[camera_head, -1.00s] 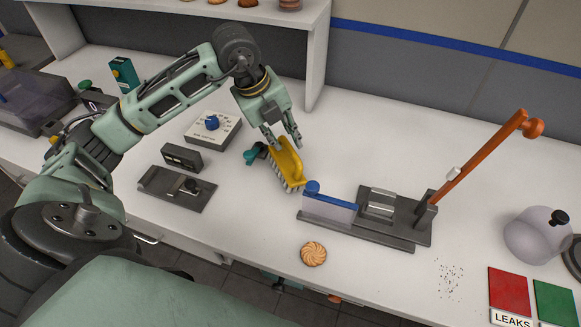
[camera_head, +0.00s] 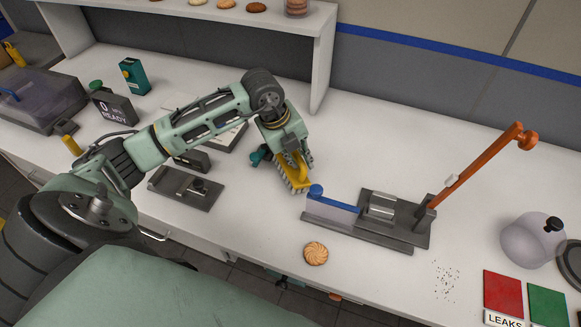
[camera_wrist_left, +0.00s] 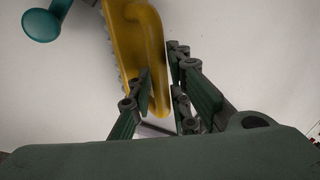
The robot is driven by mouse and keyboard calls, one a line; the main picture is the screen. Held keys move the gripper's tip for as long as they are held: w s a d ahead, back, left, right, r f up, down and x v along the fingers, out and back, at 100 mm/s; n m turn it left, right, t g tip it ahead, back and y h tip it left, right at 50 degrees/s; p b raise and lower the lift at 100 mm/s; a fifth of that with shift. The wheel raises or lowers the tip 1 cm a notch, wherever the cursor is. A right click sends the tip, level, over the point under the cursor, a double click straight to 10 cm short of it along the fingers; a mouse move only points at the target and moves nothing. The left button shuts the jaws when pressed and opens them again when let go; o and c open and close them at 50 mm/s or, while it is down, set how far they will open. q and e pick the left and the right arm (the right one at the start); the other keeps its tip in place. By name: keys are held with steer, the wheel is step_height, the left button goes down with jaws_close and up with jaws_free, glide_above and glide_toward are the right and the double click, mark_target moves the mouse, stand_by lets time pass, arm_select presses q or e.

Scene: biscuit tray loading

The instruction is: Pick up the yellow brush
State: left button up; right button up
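The yellow brush (camera_head: 299,184) lies on the white counter with its bristles along its lower left side. My left gripper (camera_head: 297,158) is over it and hides part of it. In the left wrist view the brush (camera_wrist_left: 126,40) runs down toward the fingers, and the end of its handle lies between them. The left gripper (camera_wrist_left: 160,75) is open, with one finger to each side of the handle; I cannot tell whether either finger touches it. My right gripper is not in view.
A teal knobbed object (camera_head: 260,155) sits close left of the brush. A dark press with an orange lever (camera_head: 478,165) stands to the right. A biscuit (camera_head: 316,253) lies in front. A dark flat device (camera_head: 186,189) lies to the left.

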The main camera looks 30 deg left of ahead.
arm_select(q)
jaws_close()
steer(key=shift+r, duration=0.15)
steer(key=shift+w+r, duration=0.1)
steer(key=shift+r, duration=0.25)
step_height(320, 180, up, 8)
steer(key=b, duration=0.2)
steer(key=shift+f+b, duration=0.15)
steer(key=shift+b, duration=0.15)
steer(key=shift+r, duration=0.65)
